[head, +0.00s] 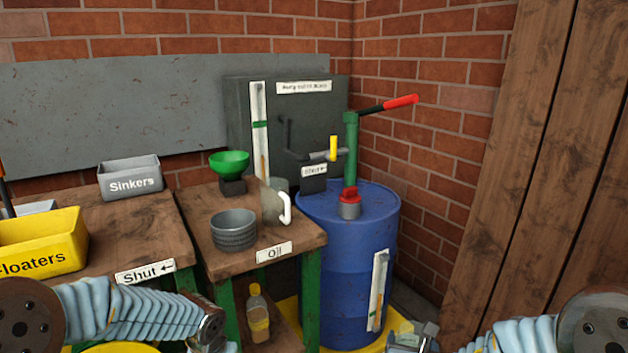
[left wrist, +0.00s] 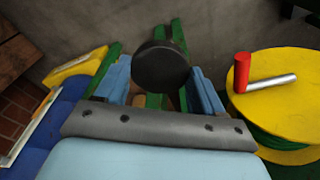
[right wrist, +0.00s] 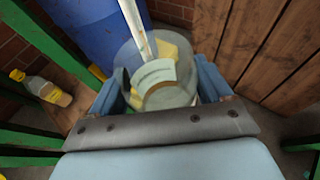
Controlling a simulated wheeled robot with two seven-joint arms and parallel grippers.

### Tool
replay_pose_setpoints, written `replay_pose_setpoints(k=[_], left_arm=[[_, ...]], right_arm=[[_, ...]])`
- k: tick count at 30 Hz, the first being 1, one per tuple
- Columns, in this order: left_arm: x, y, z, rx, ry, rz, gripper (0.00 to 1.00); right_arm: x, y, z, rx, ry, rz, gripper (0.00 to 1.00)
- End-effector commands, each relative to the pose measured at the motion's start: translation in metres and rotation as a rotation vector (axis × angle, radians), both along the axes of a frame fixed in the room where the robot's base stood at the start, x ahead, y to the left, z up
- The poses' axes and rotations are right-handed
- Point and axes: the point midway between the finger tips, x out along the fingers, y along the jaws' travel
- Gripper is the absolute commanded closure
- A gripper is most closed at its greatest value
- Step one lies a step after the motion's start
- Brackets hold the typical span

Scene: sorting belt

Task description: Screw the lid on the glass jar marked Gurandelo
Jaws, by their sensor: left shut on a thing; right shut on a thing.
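My left gripper (head: 215,340) is low at the bottom of the head view, in front of the bench. In the left wrist view it is shut on a dark round lid (left wrist: 160,66), seen face on between the blue fingers. My right gripper (head: 412,338) is low in front of the blue drum. In the right wrist view it is shut on a clear glass jar (right wrist: 182,52) with a pale label (right wrist: 156,72) whose writing is too small to read. The lid and jar are apart. The lid does not show in the head view.
A blue drum (head: 350,270) with a green pump stands in a yellow tray (head: 290,310). The bench marked Oil (head: 305,238) holds a grey bowl, a mug and a green funnel. A bottle (head: 258,312) stands below. A yellow reel (left wrist: 285,95) with a red-handled crank is near my left gripper.

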Motion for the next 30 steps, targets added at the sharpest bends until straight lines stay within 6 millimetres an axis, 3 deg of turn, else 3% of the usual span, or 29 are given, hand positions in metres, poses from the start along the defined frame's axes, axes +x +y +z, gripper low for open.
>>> replay_pose_setpoints(k=[10, 14, 20, 30], left_arm=[[0.000, 0.000, 0.000, 0.000, 0.000, 0.000, 0.64], [0.000, 0.000, 0.000, 0.000, 0.000, 0.000, 0.64], [0.000, 0.000, 0.000, 0.000, 0.000, 0.000, 0.64], [0.000, 0.000, 0.000, 0.000, 0.000, 0.000, 0.64]], right_arm=[[0.001, 0.001, 0.001, 0.000, -0.002, 0.001, 0.76], [0.003, 0.011, 0.002, -0.001, -0.003, 0.002, 0.76], [0.012, 0.055, 0.006, -0.001, -0.003, 0.007, 0.76], [0.031, 0.153, 0.016, 0.000, -0.002, 0.005, 0.76]])
